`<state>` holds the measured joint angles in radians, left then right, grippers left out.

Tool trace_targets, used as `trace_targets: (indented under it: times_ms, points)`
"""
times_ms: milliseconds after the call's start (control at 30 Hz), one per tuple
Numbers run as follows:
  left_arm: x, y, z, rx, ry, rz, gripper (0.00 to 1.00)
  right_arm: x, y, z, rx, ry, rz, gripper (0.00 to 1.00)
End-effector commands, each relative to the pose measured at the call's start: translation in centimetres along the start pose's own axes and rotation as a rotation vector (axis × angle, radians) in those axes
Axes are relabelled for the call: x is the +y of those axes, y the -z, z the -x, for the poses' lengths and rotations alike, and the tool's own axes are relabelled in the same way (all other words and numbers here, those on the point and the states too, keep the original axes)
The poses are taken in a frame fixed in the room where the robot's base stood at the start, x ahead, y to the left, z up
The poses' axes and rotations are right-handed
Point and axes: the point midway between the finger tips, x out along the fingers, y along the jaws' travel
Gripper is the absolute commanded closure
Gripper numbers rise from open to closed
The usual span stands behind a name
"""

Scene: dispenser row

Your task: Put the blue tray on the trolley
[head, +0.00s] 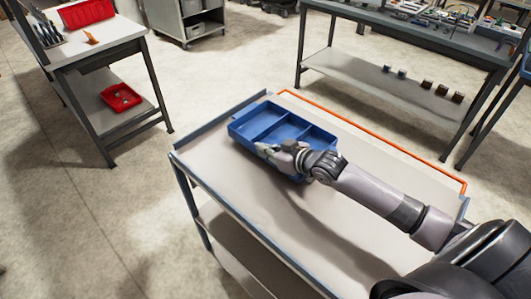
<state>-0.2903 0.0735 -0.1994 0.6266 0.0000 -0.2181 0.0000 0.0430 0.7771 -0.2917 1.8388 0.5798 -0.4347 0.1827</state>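The blue tray (265,118) has several compartments and appears to rest on the top of the trolley (229,186), towards its far left part. The trolley has a pale top, a blue-grey frame and an orange rail along its far side. My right gripper (264,150) is at the near side of the tray, over its near wall. My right arm comes in from the lower right. The fingers are small and dark against the tray, so I cannot tell whether they grip the wall. My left gripper is out of view.
A workbench (150,27) at the left holds a red bin (86,13) on top and a red tray (120,97) on its lower shelf. Another bench (420,35) stands behind the trolley. A grey cabinet (187,20) is at the back. The trolley's near top is clear.

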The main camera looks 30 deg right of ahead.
Motion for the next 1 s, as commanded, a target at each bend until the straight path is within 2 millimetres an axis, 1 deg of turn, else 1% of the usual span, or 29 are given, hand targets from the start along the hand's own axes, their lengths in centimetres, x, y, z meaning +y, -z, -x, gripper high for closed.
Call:
trace_targets:
  times_ms: [100,167,267,500,533,833,1000]
  points:
    - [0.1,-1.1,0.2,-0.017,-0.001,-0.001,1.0,0.0,-1.3,-0.6,0.003,0.0,0.0,1.0]
    - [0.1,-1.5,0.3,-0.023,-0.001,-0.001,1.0,0.0,-1.7,-0.8,0.004,-0.001,0.002,1.0]
    - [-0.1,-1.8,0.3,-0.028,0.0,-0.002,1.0,0.0,-1.8,-0.8,0.006,0.0,0.003,1.0]
    - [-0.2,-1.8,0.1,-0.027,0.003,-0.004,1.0,0.0,-2.0,-0.9,0.004,0.0,0.003,1.0]
    - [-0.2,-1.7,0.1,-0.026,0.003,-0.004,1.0,0.0,-2.1,-0.9,0.002,0.0,0.001,0.95]
    - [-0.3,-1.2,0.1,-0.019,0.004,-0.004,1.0,0.0,-2.0,-0.9,0.001,0.0,0.001,0.75]
    - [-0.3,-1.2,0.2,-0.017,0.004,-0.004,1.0,0.0,-2.0,-0.9,0.001,0.0,0.001,0.75]
